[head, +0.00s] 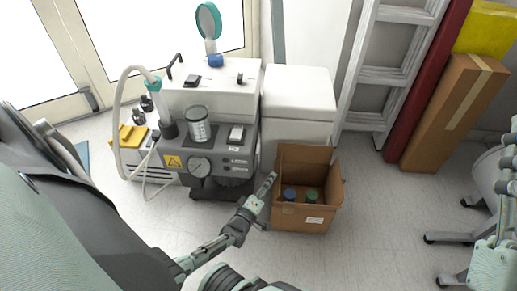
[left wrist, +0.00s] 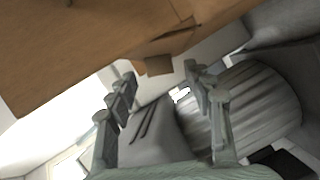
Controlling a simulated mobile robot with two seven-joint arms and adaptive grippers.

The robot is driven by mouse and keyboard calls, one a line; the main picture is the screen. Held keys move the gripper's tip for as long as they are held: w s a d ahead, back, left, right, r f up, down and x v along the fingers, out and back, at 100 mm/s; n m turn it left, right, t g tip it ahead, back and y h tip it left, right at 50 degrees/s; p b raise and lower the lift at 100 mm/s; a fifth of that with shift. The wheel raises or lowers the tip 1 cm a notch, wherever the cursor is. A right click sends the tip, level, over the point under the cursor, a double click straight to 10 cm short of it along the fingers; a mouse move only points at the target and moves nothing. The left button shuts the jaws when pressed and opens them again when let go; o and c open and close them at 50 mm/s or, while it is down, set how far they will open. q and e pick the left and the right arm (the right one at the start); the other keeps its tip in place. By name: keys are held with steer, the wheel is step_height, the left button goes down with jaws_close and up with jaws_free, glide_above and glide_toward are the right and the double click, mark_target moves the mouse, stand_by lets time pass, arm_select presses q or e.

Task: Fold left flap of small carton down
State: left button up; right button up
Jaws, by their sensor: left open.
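The small carton (head: 290,219) is an open brown box on the floor with a white label on its front. Its back flap (head: 305,154) stands up, and its right flap (head: 338,190) leans outward. The left flap is largely hidden behind my gripper, so its angle is unclear. My left gripper (head: 268,185) is at the carton's left edge, fingers pointing up and toward it. In the left wrist view its two fingers (left wrist: 158,82) are apart with nothing between them, and brown cardboard (left wrist: 75,50) lies beyond. Contact is unclear. Part of my right arm shows at the right edge.
Jars with blue (head: 290,192) and green (head: 312,194) lids stand inside the carton. The compressor unit (head: 212,150) is left of it and a white cabinet (head: 297,100) behind. A ladder (head: 385,75) and tall carton (head: 450,115) lean at right. Floor right of the carton is clear.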

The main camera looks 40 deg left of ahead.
arm_select(q)
steer(key=v, duration=1)
steer(key=shift+c, duration=0.4)
